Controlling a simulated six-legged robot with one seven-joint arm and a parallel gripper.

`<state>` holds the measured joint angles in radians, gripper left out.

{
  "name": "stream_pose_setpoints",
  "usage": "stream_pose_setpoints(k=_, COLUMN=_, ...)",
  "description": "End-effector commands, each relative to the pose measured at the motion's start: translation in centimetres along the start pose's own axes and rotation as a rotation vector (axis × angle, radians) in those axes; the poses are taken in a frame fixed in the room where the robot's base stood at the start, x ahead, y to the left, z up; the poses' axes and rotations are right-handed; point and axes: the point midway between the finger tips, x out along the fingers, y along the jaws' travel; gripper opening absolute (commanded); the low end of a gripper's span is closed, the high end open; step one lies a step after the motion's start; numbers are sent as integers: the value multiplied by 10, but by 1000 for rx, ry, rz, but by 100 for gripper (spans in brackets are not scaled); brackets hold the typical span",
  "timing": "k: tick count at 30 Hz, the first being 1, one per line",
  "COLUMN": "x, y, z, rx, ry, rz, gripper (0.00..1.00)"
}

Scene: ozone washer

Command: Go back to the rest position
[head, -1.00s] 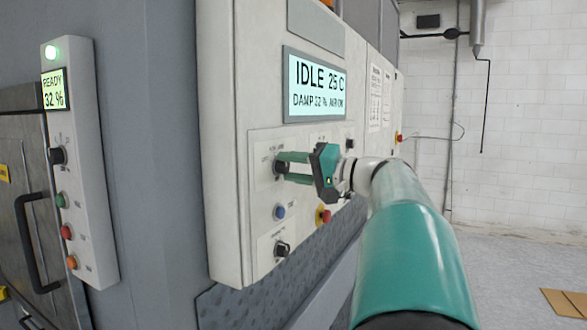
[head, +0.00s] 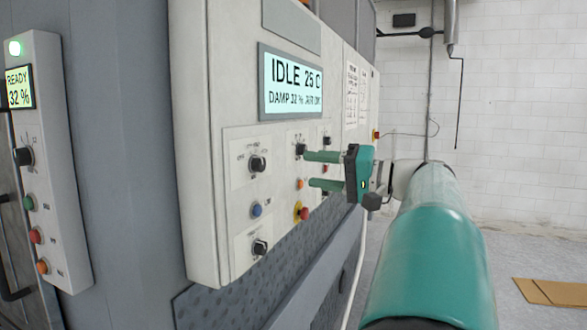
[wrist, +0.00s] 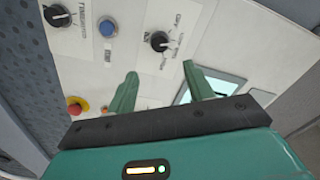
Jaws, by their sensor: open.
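My gripper (head: 308,170) is open and empty in the head view, its two green fingers pointing left toward the control panel (head: 210,215). The upper fingertip overlaps the panel near a small dark knob in the picture; I cannot tell the exact gap. A black rotary knob (head: 257,164) stands free on the panel to the left of the fingers. In the wrist view the open fingers (wrist: 163,88) point at the panel, and a black knob (wrist: 160,41) shows beyond them, apart from both fingers.
The display (head: 291,82) reads IDLE 25 C. Below the fingers are a blue button (head: 256,210), a red button on yellow (head: 302,213) and a lower knob (head: 260,247). A narrow side panel (head: 52,160) stands at left. Floor at right is open, with flat cardboard (head: 550,292).

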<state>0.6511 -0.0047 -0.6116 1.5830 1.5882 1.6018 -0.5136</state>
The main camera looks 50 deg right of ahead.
Motion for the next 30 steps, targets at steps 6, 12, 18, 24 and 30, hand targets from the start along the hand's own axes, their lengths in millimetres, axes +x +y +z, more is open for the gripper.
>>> stream_pose_setpoints(k=6, x=-24, y=0, z=0, rx=0, ry=0, rz=1, gripper=52)
stream_pose_setpoints(k=12, x=-26, y=0, z=0, rx=0, ry=-1, rz=0, gripper=52)
stream_pose_setpoints(k=18, x=-26, y=0, z=0, rx=0, ry=-1, rz=0, gripper=52)
stream_pose_setpoints(k=24, x=-26, y=0, z=0, rx=0, ry=-1, rz=0, gripper=52)
stream_pose_setpoints(k=30, x=-1, y=7, z=28, rx=50, ry=-66, rz=37, gripper=52)
